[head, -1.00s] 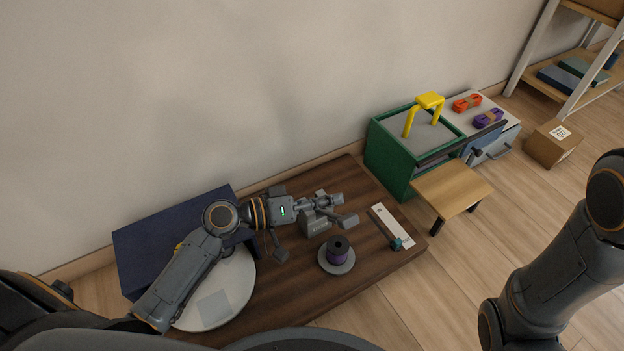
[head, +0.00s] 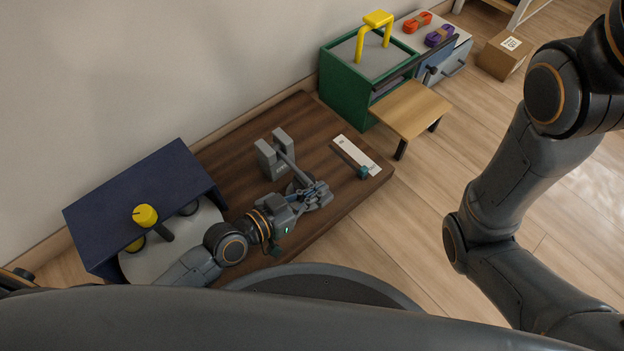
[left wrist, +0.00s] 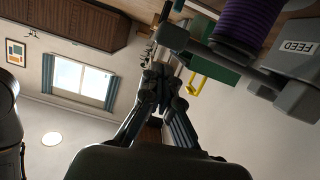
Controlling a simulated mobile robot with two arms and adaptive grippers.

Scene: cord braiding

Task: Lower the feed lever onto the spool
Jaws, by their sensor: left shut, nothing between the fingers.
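The grey feed lever (head: 289,163) runs from its two-post bracket (head: 265,160) toward the spool's place. In the left wrist view the purple spool (left wrist: 246,24) stands beside the FEED-marked bracket (left wrist: 297,62), and the lever (left wrist: 222,56) passes close to the spool. I cannot tell whether they touch. My left gripper (head: 320,193) is shut and empty at the lever's free end, over the spool, which it mostly hides in the head view. The gripper also shows in the left wrist view (left wrist: 163,55). My right gripper is out of view.
The brown board (head: 235,150) carries a white strip with a teal slider (head: 355,155). A navy stand (head: 130,195) and a yellow-topped knob (head: 145,215) are at left. A green box (head: 345,95) and small wooden table (head: 412,108) stand beyond the board's right side.

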